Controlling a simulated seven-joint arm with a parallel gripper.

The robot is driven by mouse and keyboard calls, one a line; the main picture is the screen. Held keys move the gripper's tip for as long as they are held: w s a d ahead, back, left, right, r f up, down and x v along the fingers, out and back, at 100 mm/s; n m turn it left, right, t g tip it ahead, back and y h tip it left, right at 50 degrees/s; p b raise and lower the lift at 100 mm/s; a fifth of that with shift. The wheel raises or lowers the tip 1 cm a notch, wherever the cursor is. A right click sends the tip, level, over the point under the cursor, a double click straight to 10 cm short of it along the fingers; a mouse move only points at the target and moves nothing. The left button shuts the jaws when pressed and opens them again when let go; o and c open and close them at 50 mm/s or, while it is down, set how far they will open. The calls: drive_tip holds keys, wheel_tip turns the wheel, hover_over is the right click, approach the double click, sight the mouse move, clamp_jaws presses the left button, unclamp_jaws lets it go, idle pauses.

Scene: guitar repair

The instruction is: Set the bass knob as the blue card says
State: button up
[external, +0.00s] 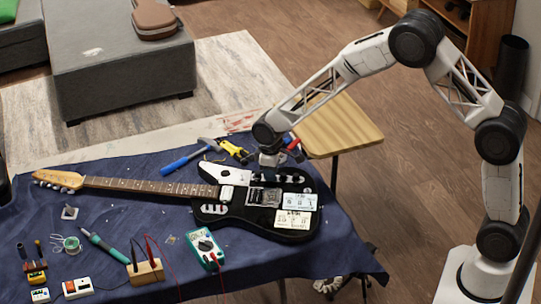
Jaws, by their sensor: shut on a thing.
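A black electric guitar (237,229) lies on the dark blue cloth, its neck pointing left. My gripper (269,160) is at the far edge of the guitar body, pointing down. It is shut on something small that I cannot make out. Small knobs or switches, too small to tell apart, show as pale marks near the far edge of the body. A pale bluish card (303,201) with print lies on the right part of the body. A cream card (292,219) lies just in front of it. Their text is unreadable, and the bass knob cannot be singled out.
Beyond the guitar lie a blue-handled hammer (182,160) and a yellow tool (233,149). In front are a multimeter (206,248), a wooden block with leads (146,271), a soldering iron (103,246) and small pedals (77,288). A wooden stool (338,128) stands behind.

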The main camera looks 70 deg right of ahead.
drive_tip(key=shift+m, duration=0.9)
drive_tip(key=o, duration=0.4)
drive_tip(key=shift+r, duration=0.15)
drive_tip(key=shift+r, duration=3.4)
drive_tip(key=shift+r, duration=2.95)
